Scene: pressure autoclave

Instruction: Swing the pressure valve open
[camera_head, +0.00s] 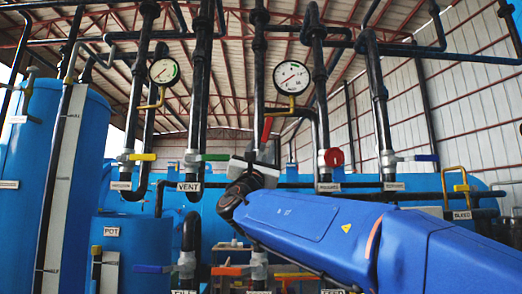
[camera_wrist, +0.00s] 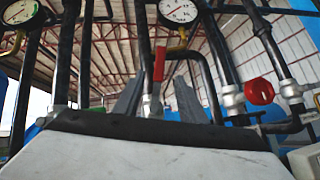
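A red lever handle (camera_head: 267,130) stands upright on the dark vertical pipe near the middle of the head view. Its label is hidden behind my arm, so I cannot read whether it marks the pressure valve. My gripper (camera_head: 262,152) is just below and in front of this lever. In the wrist view the red lever (camera_wrist: 159,64) stands between the two grey fingers of my gripper (camera_wrist: 158,84), which are spread apart. The lever's lower end meets a pale valve body. I see no clear contact between fingers and lever.
A yellow lever (camera_head: 142,157), a green lever (camera_head: 215,157), a red round knob (camera_head: 334,157) and a blue lever (camera_head: 426,157) sit on neighbouring pipes. Two gauges (camera_head: 292,77) (camera_head: 164,71) hang above. More levers (camera_head: 228,271) lie below my arm. Blue tanks (camera_head: 52,170) stand left.

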